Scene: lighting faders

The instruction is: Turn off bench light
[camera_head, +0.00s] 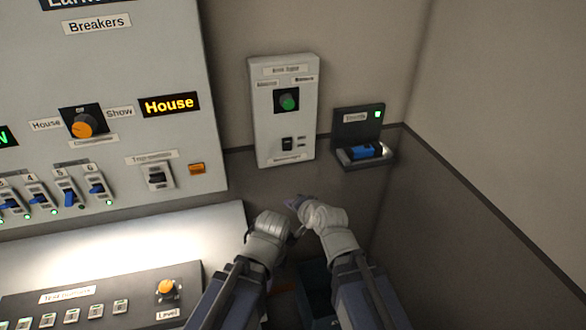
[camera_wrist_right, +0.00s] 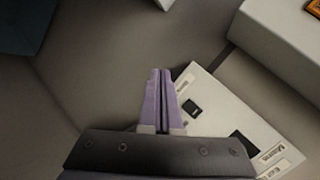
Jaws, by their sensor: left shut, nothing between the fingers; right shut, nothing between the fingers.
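A white wall box (camera_head: 262,110) carries a small, blurred top label, a green knob (camera_head: 289,102) and a small black rocker switch (camera_head: 287,144). In the right wrist view the box (camera_wrist_right: 215,108) lies to the right of the fingers, with its black switch (camera_wrist_right: 191,108) near them. My right gripper (camera_head: 292,202) is shut and empty, below the box and apart from it in the head view; its purple fingers (camera_wrist_right: 161,78) are together. My left gripper (camera_head: 296,233) is shut and empty, just below the right one; its fingertips are mostly hidden.
A large breaker panel (camera_head: 165,50) with an orange knob (camera_head: 82,124) and blue switches stands left. A black holder (camera_head: 358,116) with a blue item (camera_head: 367,151) is right of the box. A brightly lit bench surface (camera_head: 180,236) and a dark console (camera_head: 130,290) are lower left.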

